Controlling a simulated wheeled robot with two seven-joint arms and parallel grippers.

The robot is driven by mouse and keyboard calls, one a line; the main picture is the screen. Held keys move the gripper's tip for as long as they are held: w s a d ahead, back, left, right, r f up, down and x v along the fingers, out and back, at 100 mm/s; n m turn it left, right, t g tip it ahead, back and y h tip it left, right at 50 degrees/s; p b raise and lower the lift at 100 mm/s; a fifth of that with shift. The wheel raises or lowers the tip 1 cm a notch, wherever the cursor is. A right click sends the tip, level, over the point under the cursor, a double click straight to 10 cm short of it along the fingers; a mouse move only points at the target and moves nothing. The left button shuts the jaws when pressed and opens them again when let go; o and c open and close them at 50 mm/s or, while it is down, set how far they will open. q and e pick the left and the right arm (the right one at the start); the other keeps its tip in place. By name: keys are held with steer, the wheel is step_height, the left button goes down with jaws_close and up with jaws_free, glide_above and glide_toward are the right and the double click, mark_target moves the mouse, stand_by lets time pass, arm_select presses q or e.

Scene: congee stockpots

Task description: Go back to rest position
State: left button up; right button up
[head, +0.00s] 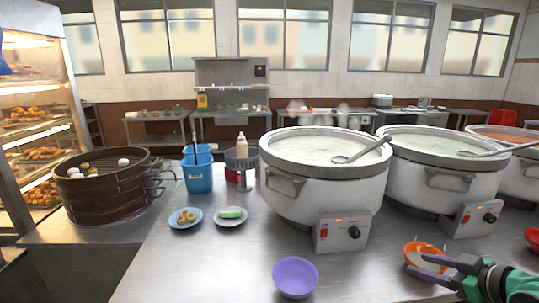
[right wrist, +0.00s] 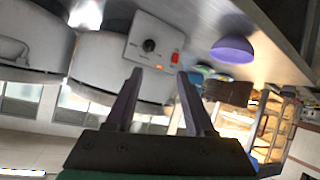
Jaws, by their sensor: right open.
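My right gripper (head: 418,265) comes in at the lower right of the head view. Its jaws are apart and point left, with nothing between them in the right wrist view (right wrist: 160,72). In the head view its fingers overlap the front of an orange bowl (head: 428,247) on the steel counter; I cannot tell whether they touch it. That bowl does not show between the fingers in the right wrist view. My left gripper is in neither view.
White stockpots of congee (head: 312,190) with ladles and control boxes (head: 342,233) stand along the counter (head: 215,265). A purple bowl (head: 295,277) sits at the front. Two small plates, a blue container (head: 198,178) and a bamboo steamer (head: 105,190) are left. The front left counter is clear.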

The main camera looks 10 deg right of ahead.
steer(key=s+a+f+m+g+h, duration=0.1)
steer(key=s+a+f+g, duration=0.1)
steer(key=a+f, duration=0.35)
steer(key=s+a+f+m+g, duration=0.1)
steer(key=s+a+f+g, duration=0.15)
steer(key=f, duration=0.65)
steer(key=s+a+f+m+g+h, duration=0.2)
steer(key=s+a+f+g, duration=0.2)
steer(key=s+a+f, duration=0.45)
steer(key=s+f, duration=0.3)
steer(key=f, duration=1.8)
steer(key=s+d+f+g, duration=0.2)
steer(key=s+d+f, duration=0.1)
steer(key=s+f, duration=1.2)
steer(key=shift+s+f+n, duration=0.15)
steer(key=shift+s+n, duration=0.25)
steer(key=shift+s, duration=0.7)
steer(key=shift+s+d, duration=0.1)
